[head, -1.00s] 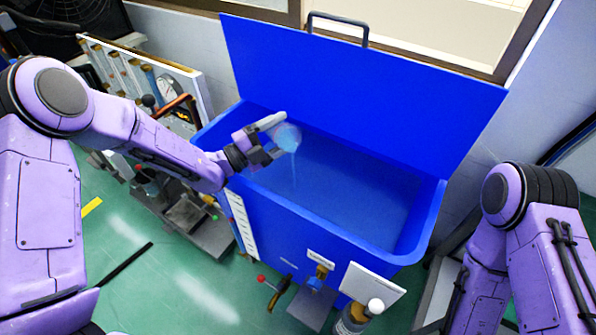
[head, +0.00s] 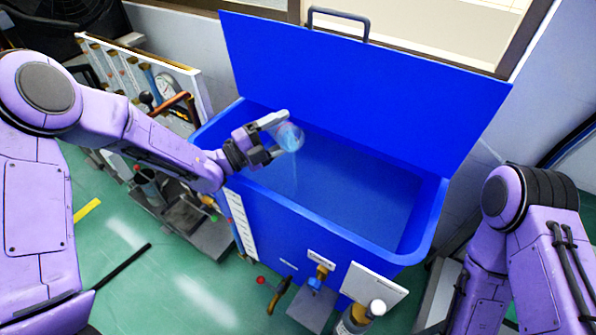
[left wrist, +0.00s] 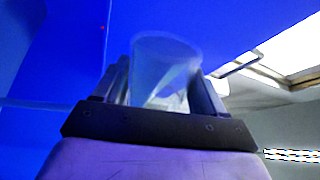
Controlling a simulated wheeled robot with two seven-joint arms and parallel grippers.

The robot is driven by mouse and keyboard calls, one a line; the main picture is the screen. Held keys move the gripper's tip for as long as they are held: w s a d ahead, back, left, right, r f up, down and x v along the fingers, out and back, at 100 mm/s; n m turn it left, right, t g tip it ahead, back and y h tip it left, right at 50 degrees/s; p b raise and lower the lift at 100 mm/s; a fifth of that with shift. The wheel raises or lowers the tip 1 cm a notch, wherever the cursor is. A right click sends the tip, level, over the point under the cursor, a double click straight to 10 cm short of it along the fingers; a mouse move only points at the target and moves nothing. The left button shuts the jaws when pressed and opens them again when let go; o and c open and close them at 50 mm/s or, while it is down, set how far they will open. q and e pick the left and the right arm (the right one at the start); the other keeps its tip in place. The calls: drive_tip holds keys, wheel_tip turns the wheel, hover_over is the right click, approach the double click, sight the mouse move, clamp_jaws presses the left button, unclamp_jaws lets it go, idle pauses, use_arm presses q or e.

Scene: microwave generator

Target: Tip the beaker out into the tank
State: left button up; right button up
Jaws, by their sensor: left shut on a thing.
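The blue tank (head: 432,222) stands open in the middle of the head view, its lid (head: 360,85) raised at the back. My left gripper (head: 274,138) is shut on a clear beaker (head: 291,137) above the tank's left part. The beaker is tilted, with some bluish content in it. A thin pale stream falls from it into the tank. In the left wrist view the beaker (left wrist: 165,65) sits between the two fingers, its rim toward the lid. My right gripper is not in view; only my right arm shows at the right.
A white panel with tubes and gauges (head: 150,75) stands left of the tank. Valves with a red knob (head: 262,281) and a white-capped bottle (head: 362,316) are at the tank's front. A handle (head: 338,22) tops the lid. Green floor lies at the lower left.

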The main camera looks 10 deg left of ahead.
use_arm(q)
drive_tip(key=shift+s+d+m, duration=0.1)
drive_tip(key=shift+s+m, duration=0.05)
drive_tip(key=shift+m, duration=0.15)
drive_tip(key=shift+s+d+r+m+g+h+b, duration=0.1)
drive_tip(key=shift+r+m+g+h+b, duration=0.15)
drive_tip(key=shift+m+b, duration=0.55)
drive_tip(key=shift+s+d+r+m+g+h+b, duration=0.15)
drive_tip(key=shift+r+m+b, duration=0.25)
drive_tip(key=shift+b, duration=0.6)
